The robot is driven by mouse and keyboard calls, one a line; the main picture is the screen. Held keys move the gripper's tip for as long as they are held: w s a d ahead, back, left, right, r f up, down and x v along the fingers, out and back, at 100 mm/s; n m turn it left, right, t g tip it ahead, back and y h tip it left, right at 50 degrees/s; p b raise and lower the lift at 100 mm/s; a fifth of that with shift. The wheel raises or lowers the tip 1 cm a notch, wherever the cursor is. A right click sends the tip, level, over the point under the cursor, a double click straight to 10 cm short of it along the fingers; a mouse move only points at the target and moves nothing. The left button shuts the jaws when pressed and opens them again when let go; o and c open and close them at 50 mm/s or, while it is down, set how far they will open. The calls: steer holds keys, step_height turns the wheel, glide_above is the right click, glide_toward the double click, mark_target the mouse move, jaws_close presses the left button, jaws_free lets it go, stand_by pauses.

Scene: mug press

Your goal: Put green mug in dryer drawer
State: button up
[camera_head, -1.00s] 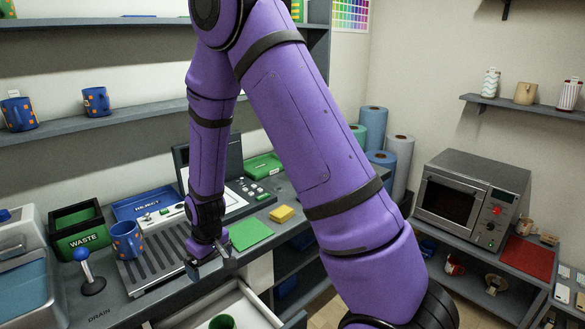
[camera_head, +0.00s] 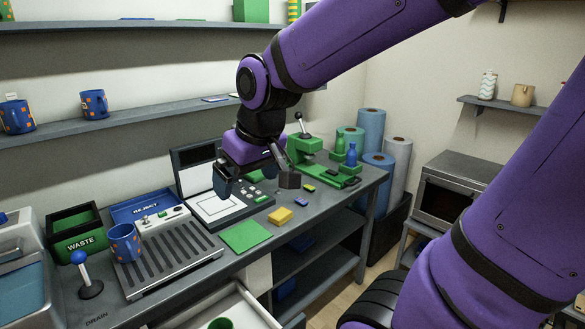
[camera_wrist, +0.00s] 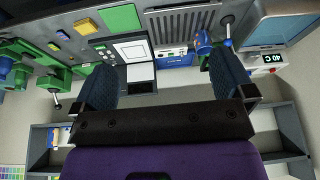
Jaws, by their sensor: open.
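The green mug (camera_head: 221,323) shows only its top at the bottom edge of the head view. It sits inside the open white drawer (camera_head: 252,304) below the bench; the rest of the mug is cut off. My gripper (camera_head: 256,185) is open and empty, above the bench by the white panel, up and apart from the mug and drawer. In the wrist view my gripper (camera_wrist: 165,82) shows two spread fingers with nothing between them.
A blue patterned mug (camera_head: 124,243) stands at the left of the drain grate (camera_head: 170,258). A green waste bin (camera_head: 77,233), a blue-knobbed lever (camera_head: 88,275), a green mat (camera_head: 246,236) and a yellow sponge (camera_head: 280,216) are on the bench. A green press (camera_head: 318,165) stands right of my gripper.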

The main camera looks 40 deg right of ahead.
steer(key=s+d+r+t, duration=0.1)
steer(key=s+r, duration=0.3)
steer(key=s, duration=0.6)
steer(key=shift+d+r+m+h, duration=0.2)
steer(key=shift+d+m+h, duration=0.1)
steer(key=shift+m, duration=0.1)
steer(key=shift+c, duration=0.5)
